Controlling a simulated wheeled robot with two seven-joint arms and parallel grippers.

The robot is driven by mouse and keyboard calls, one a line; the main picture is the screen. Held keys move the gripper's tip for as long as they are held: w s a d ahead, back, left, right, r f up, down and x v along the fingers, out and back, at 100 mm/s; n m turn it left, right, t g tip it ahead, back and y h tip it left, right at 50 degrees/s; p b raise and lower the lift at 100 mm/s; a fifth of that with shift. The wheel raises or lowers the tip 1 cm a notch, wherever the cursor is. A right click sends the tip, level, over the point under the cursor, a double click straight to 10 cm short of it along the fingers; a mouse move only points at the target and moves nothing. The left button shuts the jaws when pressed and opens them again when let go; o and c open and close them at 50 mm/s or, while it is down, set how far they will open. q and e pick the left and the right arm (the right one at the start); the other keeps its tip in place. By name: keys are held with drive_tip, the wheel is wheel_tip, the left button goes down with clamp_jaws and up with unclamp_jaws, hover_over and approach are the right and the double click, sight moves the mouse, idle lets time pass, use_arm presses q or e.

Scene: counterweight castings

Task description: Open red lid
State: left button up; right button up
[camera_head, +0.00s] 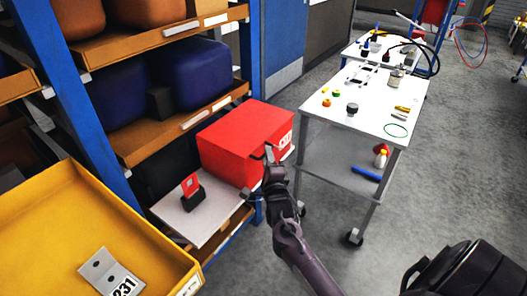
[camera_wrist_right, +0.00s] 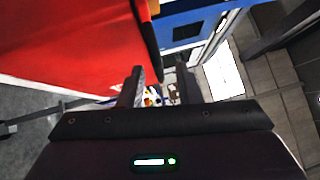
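A closed red box (camera_head: 245,140) with a flat red top and a white label on its right side stands on a light shelf board (camera_head: 190,222) beside the blue rack. No separate lid edge can be made out in the head view. My right gripper (camera_head: 269,153) is at the box's near right side, close to the label. In the right wrist view its two dark fingers (camera_wrist_right: 159,75) are apart with nothing visible between them. The red surface (camera_wrist_right: 70,45) fills the upper left there, with a dark strip along its edge; contact cannot be told. My left gripper is out of view.
A small red-and-black item (camera_head: 191,190) stands on the board. A yellow bin (camera_head: 90,215) is at lower left. Orange rack trays (camera_head: 180,129) hold dark blue castings. A white wheeled table (camera_head: 335,124) with small parts stands right of the box. Grey floor lies right.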

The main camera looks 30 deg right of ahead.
drive_tip(key=shift+x, duration=1.15)
drive_tip(key=shift+a, duration=0.1)
drive_tip(key=shift+c, duration=0.2)
clamp_jaws()
